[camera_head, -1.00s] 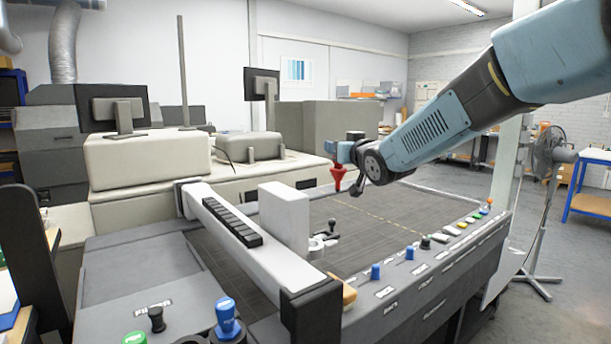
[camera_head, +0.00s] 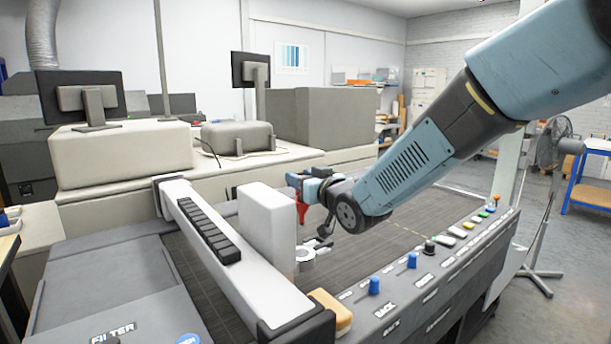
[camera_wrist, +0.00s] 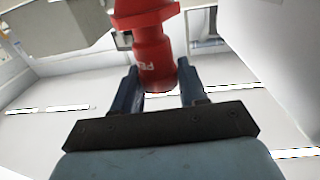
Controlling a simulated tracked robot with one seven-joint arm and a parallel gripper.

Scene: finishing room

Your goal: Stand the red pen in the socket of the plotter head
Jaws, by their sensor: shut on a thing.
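The red pen (camera_head: 302,210) is in my gripper (camera_head: 300,183), above the plotter bed. Its red body with white lettering (camera_wrist: 155,60) fills the top middle of the wrist view, between my two blue-grey fingers (camera_wrist: 160,82). The plotter head is a white block (camera_head: 267,225) on the long gantry beam. A pale ring-shaped socket (camera_head: 304,255) sticks out from its right side, low over the bed. The pen is above this ring and apart from it in the head view. Its exact alignment in depth cannot be told.
The white gantry beam (camera_head: 215,258) with a black strip crosses the dark bed (camera_head: 375,243). Several knobs and buttons line the front panel (camera_head: 440,283). A pale cabinet (camera_head: 120,155) with monitors stands behind. The bed right of the head is clear.

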